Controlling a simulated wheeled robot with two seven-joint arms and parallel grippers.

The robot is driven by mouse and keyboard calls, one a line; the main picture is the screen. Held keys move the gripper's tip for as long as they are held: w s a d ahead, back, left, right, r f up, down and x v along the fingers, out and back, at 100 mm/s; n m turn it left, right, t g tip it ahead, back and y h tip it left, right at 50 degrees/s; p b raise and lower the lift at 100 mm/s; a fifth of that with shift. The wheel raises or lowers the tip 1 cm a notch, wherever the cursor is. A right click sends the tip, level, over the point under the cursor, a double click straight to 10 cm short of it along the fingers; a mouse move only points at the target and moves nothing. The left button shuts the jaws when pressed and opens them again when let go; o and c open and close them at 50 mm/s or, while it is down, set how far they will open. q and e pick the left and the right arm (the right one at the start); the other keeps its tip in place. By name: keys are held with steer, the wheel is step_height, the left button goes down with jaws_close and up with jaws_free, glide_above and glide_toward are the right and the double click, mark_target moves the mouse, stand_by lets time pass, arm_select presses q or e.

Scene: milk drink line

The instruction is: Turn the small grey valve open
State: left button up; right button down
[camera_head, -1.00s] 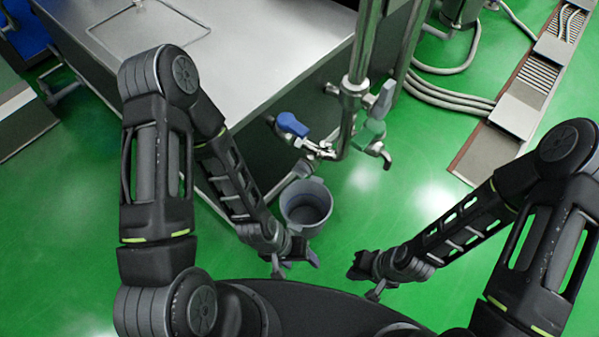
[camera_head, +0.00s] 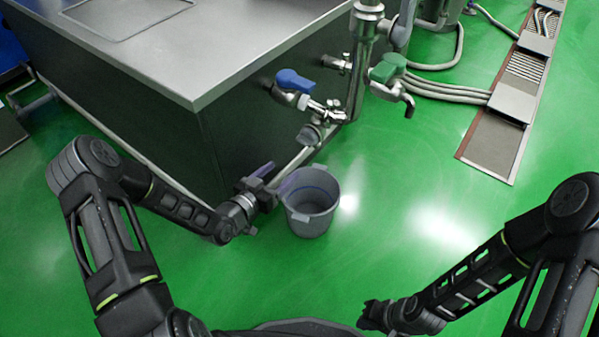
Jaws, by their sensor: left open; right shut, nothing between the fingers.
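A grey lever handle (camera_head: 403,24) stands upright above the green-handled valve on the vertical steel pipe. It looks like the small grey valve, but its exact state cannot be told. A grey fitting (camera_head: 310,134) sits below the blue-handled valve, by the lower pipe. My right gripper (camera_head: 366,314) is shut and empty, low in the picture and far from the valves.
The blue-handled valve (camera_head: 294,81) and green-handled valve (camera_head: 388,69) are on the pipework beside the steel tank (camera_head: 240,45). The grey bucket (camera_head: 312,222) stands on the green floor under them. A drain channel (camera_head: 495,140) runs at the right.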

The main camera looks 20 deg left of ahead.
arm_select(q)
steer(key=m+t+h, duration=0.1)
steer(key=m+t, duration=0.1)
glide_toward(302, 143)
steer(key=shift+w+d+r, duration=0.1)
steer(key=shift+w+r, duration=0.05)
steer(key=shift+w, duration=0.25)
steer(key=b+x, duration=0.1)
steer(key=x, duration=0.5)
steer(key=shift+w+d, duration=0.2)
steer(key=shift+w, duration=0.05)
steer(key=shift+w+d, duration=0.2)
steer(key=shift+w, duration=0.35)
steer(key=c, duration=1.4)
